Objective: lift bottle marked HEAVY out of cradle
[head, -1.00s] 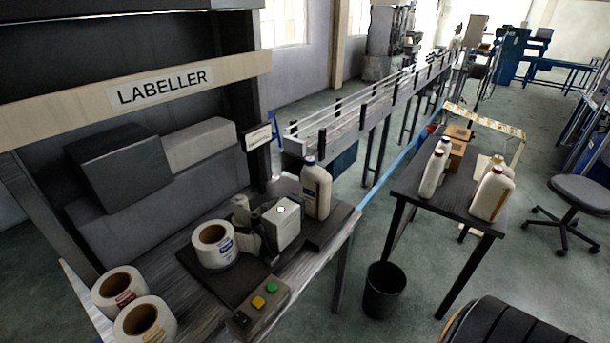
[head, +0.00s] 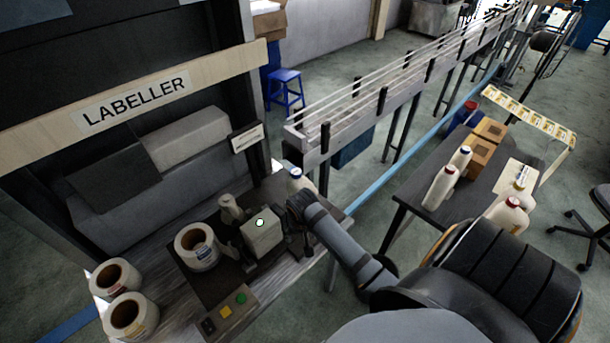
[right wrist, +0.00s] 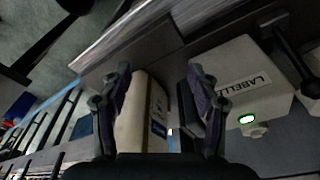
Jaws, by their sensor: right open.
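A white bottle with a blue cap (head: 297,180) stands in the labeller, just behind my right wrist in the head view. Its lower body is mostly hidden there by my arm. In the right wrist view the pale bottle (right wrist: 141,118), with a blue-and-white label, lies between the fingers of my right gripper (right wrist: 158,78). The fingers are open, one on each side, with a gap on the right side. I cannot read HEAVY on the label, and the cradle is not clearly visible. My left gripper is not in view.
The labeller head (head: 262,236) with a lit green spot is close beside the right gripper. A label roll (head: 198,248) and a button box (head: 226,311) are on the bench. A conveyor (head: 400,75) runs behind. More bottles (head: 441,187) stand on the right table.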

